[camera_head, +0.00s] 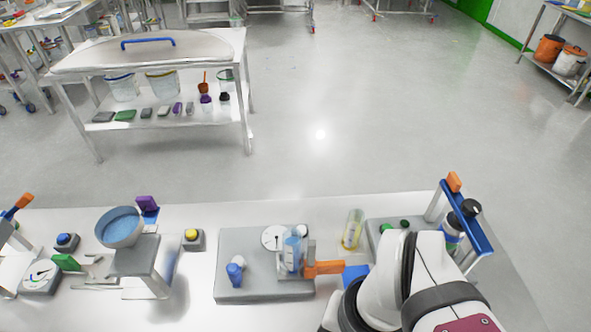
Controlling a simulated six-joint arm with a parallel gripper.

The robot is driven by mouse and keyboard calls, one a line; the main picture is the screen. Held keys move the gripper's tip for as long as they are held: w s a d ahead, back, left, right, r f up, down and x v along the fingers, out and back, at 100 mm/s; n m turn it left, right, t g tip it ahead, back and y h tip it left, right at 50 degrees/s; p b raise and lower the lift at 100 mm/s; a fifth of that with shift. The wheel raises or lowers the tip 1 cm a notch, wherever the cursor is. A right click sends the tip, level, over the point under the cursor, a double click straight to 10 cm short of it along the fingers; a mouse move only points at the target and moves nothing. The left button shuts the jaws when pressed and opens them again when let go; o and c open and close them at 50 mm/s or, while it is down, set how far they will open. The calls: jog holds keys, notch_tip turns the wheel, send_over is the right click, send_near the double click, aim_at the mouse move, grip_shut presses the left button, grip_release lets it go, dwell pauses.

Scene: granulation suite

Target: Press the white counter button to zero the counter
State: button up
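A grey apparatus base (265,289) stands on the bench, left of my arm. On it are a round white dial (272,238) and, at its back right, a small white round piece (302,231) that looks like the white counter button. A clear cylinder with blue contents (290,252) stands just in front of and left of this piece, very close to it in the picture. I cannot tell whether the button is pressed. My white arm is at the lower right, on the right side of the base. I cannot make out my gripper or its fingers.
An orange bar (326,268) and a blue block (355,272) lie between the base and my arm. A clear yellowish cylinder (352,230) stands right of the button. A yellow button box (193,239) and a blue bowl (121,227) are left.

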grip_shut()
dwell(1.2)
